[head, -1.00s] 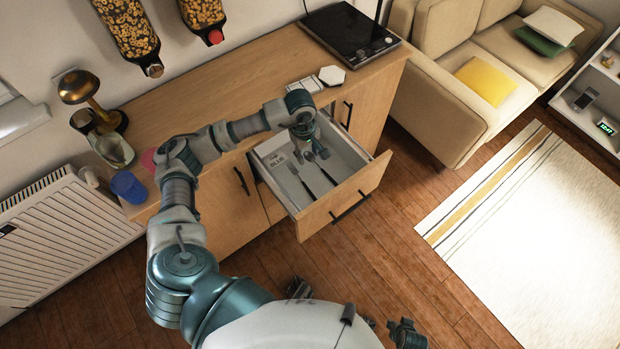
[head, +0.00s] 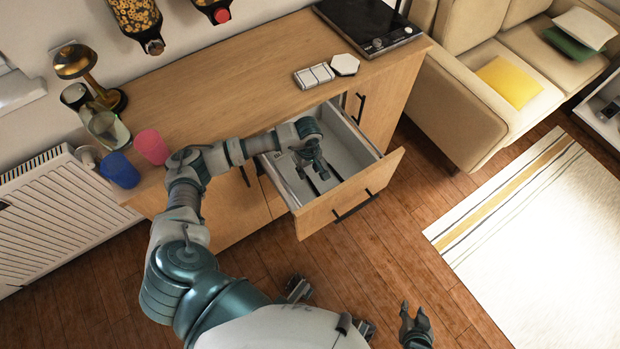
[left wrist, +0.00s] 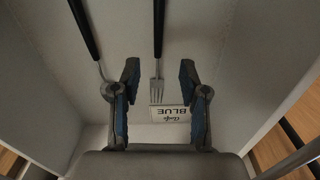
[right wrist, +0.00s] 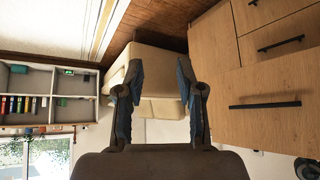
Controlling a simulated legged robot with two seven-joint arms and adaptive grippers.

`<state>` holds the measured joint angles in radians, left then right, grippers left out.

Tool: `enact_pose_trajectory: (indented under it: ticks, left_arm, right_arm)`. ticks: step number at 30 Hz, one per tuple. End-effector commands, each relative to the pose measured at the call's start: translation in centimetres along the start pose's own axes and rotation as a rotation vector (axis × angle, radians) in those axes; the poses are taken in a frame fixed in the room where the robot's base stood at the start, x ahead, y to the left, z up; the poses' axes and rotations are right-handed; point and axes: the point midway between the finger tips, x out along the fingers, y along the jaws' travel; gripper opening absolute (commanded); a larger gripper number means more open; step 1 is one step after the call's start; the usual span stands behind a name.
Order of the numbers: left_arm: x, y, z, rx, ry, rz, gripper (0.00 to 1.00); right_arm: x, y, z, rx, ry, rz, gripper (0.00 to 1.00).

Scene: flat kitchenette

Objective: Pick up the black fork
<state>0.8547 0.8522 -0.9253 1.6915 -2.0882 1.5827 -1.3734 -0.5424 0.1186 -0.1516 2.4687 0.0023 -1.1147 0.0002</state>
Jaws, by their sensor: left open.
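The black fork (left wrist: 157,58) shows in the left wrist view, its dark handle toward the top and metal tines toward the bottom. It lies in the open drawer (head: 352,190). My left gripper (left wrist: 159,76) is open above it, with the fork between the two fingers in the picture; contact cannot be told. In the head view my left gripper (head: 312,160) is inside the drawer and partly covers the utensils. My right gripper (right wrist: 159,72) is open and empty, away from the drawer; it shows at lower right in the head view (head: 415,318).
A second black-handled utensil (left wrist: 84,30) lies left of the fork, its end partly behind a finger. Drawer walls surround my left gripper. Blue (head: 120,170) and pink (head: 152,147) cups stand on the counter (head: 215,95).

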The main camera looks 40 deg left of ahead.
Motion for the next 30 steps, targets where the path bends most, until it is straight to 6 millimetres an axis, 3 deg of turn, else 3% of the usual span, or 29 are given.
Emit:
enact_pose_trajectory:
  ticks: [5, 13, 22, 23, 28, 30]
  left_arm:
    - [1.4, 0.0, 0.0, 0.000, -0.001, 0.001, 0.44]
    - [5.5, 0.3, 0.4, -0.001, -0.003, -0.001, 0.44]
    - [5.9, 0.4, 0.4, 0.000, 0.000, 0.002, 0.44]
    - [5.9, 0.4, 0.4, 0.000, 0.000, 0.002, 0.41]
    - [5.9, 0.4, 0.4, 0.000, 0.000, 0.002, 0.00]
    - [5.9, 0.4, 0.4, 0.000, 0.000, 0.002, 0.00]
  right_arm:
    - [0.3, -0.2, -0.8, 0.000, 0.045, -0.003, 0.37]
    - [1.0, -0.7, -3.7, -0.001, 0.206, -0.014, 0.37]
    - [0.8, -0.8, -4.5, -0.001, 0.242, -0.016, 0.37]
    - [0.9, -0.8, -4.4, -0.001, 0.242, -0.016, 0.37]
    - [1.0, -0.7, -4.4, -0.001, 0.237, -0.016, 0.37]
    - [1.1, -0.7, -4.4, -0.001, 0.237, -0.016, 0.37]
